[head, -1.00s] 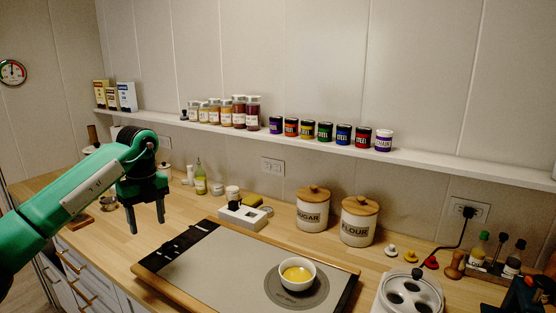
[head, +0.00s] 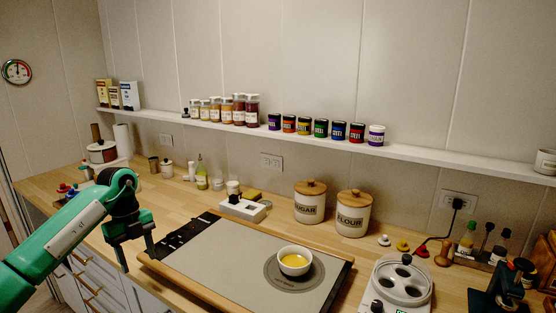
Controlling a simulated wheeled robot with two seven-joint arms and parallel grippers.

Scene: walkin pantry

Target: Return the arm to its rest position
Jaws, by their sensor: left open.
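My left arm comes in green from the lower left. Its dark gripper (head: 137,257) points down over the front left edge of the counter, beside the left end of the tray. Its two fingers are apart with nothing between them. My right gripper does not show. A white bowl with yellow content (head: 294,261) stands on the round dark mat at the right part of the tray, well away from my gripper.
The wooden counter (head: 195,207) holds a wood-edged tray (head: 226,261), sugar (head: 309,205) and flour (head: 353,216) canisters, and a white appliance (head: 400,284). A shelf (head: 408,149) with jars and cans runs above. Drawers (head: 90,277) lie below my arm.

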